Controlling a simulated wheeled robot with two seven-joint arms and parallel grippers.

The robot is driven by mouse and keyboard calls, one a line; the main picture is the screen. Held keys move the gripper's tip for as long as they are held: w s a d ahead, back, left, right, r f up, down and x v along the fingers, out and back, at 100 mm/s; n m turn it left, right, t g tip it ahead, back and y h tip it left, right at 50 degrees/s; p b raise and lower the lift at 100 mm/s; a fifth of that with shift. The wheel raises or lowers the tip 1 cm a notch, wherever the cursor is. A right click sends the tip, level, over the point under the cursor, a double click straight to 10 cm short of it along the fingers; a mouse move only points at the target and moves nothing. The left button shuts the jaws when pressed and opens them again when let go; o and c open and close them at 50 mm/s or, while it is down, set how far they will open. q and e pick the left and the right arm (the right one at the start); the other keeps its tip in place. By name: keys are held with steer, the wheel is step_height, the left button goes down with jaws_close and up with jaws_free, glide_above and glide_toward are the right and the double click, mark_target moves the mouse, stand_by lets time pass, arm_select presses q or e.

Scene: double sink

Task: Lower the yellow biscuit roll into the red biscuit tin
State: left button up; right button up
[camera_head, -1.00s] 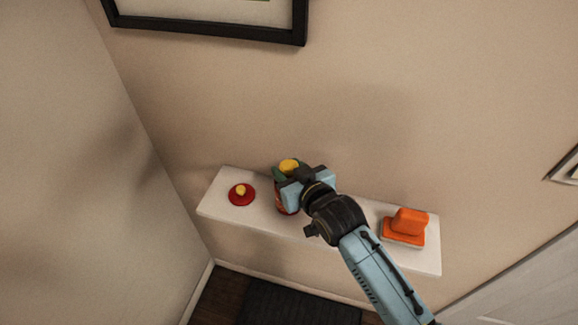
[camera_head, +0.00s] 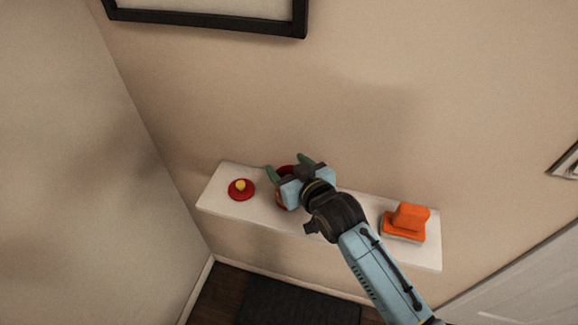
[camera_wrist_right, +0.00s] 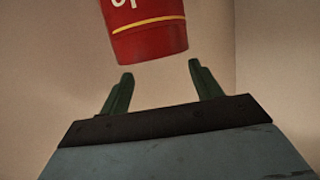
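The red biscuit tin (camera_head: 284,170) stands on the white shelf, partly covered by my right gripper and arm. Its red side with a yellow stripe shows in the right wrist view (camera_wrist_right: 150,38), just beyond the fingertips. My right gripper (camera_head: 287,166) is open, its green fingers spread apart near the tin's top. The gap between the fingers looks empty in the right wrist view (camera_wrist_right: 160,74). The yellow biscuit roll is not visible in either view now; the tin's inside is mostly hidden. My left gripper is out of view.
A red lid (camera_head: 235,194) with a yellow knob lies on the white shelf (camera_head: 215,203) left of the tin. An orange object (camera_head: 408,218) sits at the shelf's right end. The wall is close behind the shelf. A framed picture (camera_head: 205,25) hangs above.

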steer(key=v, duration=1.3)
steer(key=shift+s, duration=0.15)
steer(key=shift+d, duration=0.1)
stand_by(0.4)
